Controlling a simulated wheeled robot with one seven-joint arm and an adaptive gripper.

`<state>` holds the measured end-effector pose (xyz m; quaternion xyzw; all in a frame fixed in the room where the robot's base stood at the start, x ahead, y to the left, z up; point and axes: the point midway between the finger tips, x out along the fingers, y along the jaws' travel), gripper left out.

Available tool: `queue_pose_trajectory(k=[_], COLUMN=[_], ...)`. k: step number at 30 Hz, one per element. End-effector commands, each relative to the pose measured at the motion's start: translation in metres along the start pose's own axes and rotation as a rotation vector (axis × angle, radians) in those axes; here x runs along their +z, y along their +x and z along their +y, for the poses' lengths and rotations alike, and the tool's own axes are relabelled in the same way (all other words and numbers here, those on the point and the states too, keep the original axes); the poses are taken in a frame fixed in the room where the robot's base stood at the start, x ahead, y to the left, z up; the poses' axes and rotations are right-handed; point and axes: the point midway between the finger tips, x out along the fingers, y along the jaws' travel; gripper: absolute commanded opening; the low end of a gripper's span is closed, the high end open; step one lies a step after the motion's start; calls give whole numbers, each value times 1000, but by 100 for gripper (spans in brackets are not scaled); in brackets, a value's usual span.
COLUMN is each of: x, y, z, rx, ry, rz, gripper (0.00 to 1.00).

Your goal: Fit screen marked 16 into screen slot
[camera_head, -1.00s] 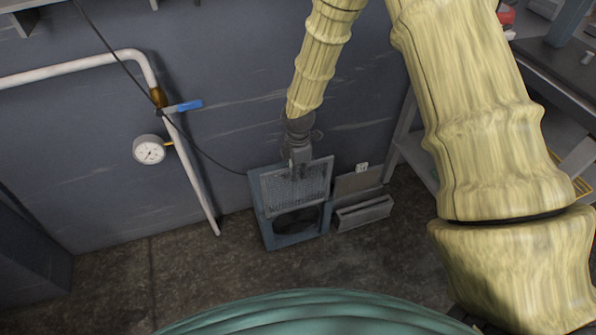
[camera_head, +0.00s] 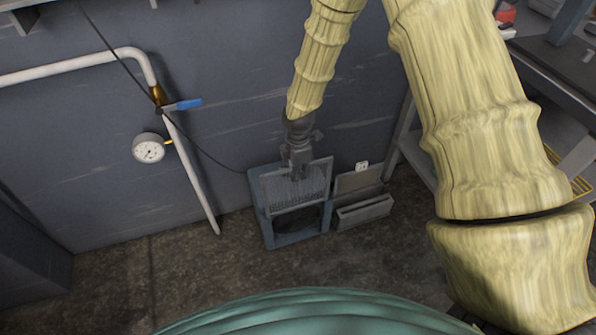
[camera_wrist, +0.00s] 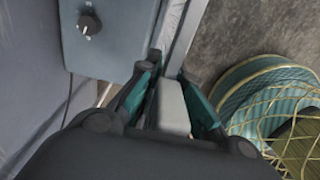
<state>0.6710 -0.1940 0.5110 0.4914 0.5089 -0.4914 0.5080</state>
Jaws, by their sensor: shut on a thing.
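A grey framed mesh screen (camera_head: 316,180) is held at its upper part by my gripper (camera_head: 296,174) in the head view. The screen is tilted in front of the upper part of a blue-grey housing (camera_head: 271,236); I cannot tell whether they touch. A dark opening (camera_head: 297,220) shows below the screen's lower edge. In the wrist view my gripper (camera_wrist: 172,92) is shut on a narrow grey part of the screen (camera_wrist: 172,108), with a straight frame edge running up from it. The slot is not clearly visible, and no number 16 can be read.
A grey box (camera_head: 364,212) with an upright panel (camera_head: 358,182) and small white label (camera_head: 362,166) stands right of the housing. Open floor (camera_head: 190,270) lies in front.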

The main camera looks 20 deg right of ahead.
Motion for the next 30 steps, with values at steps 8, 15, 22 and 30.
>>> queue_pose_trajectory(k=[8,15,22,30], x=[0,0,0,0], y=[3,6,8,11], z=[0,0,0,0], rx=[0,0,0,0], ry=[0,0,0,0], rz=[0,0,0,0], gripper=[0,0,0,0])
